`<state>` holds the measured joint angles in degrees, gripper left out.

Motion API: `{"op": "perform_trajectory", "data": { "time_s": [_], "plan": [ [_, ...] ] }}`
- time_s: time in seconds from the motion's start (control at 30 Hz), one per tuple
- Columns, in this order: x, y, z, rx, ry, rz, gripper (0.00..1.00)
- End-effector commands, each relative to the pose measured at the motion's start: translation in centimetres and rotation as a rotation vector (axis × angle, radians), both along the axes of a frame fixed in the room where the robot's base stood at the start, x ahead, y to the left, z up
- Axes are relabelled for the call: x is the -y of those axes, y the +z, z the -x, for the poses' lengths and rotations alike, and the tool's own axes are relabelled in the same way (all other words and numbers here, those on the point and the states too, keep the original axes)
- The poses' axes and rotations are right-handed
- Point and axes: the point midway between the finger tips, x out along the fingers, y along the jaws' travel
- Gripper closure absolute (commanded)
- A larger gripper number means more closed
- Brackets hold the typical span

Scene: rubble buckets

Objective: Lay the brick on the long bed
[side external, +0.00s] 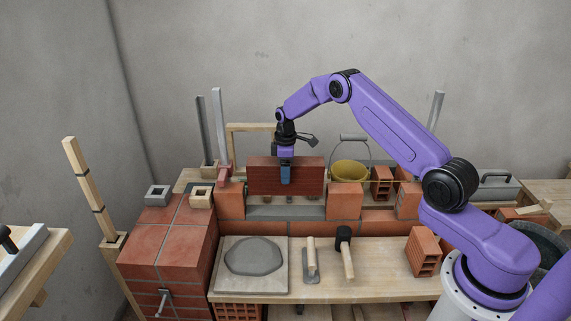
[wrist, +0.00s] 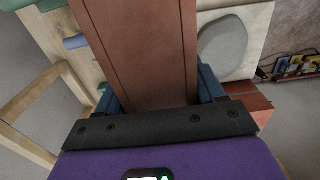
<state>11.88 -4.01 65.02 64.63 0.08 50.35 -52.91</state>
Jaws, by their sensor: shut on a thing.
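A dark red brick (side external: 258,175) is upright on its long edge, lengthwise across the side view. My gripper (side external: 286,174) is shut on its middle, with a blue finger against the near face. In the wrist view the brick (wrist: 145,50) runs between the two blue fingers of my gripper (wrist: 160,95). The grey long bed (side external: 286,212) lies on the wall below the brick, between two orange bricks. The brick's lower edge looks slightly above or behind the bed; I cannot tell whether they touch.
Orange bricks flank the bed at left (side external: 230,203) and right (side external: 343,203). A yellow bucket (side external: 350,172) stands close to the right. A metal post (side external: 219,135) rises at left. A mortar board (side external: 225,280), trowel (side external: 310,262) and mallet (side external: 346,260) lie in front.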

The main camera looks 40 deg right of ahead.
Motion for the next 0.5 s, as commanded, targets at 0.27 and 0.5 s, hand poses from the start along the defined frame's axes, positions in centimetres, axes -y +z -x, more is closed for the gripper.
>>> {"op": "perform_trajectory", "data": {
  "time_s": [0.27,0.5],
  "plan": [
    [0.0,-2.2,-0.2,0.006,0.000,0.001,1.00],
    [0.0,-4.2,-0.2,0.006,0.000,0.001,1.00]
  ]
}}
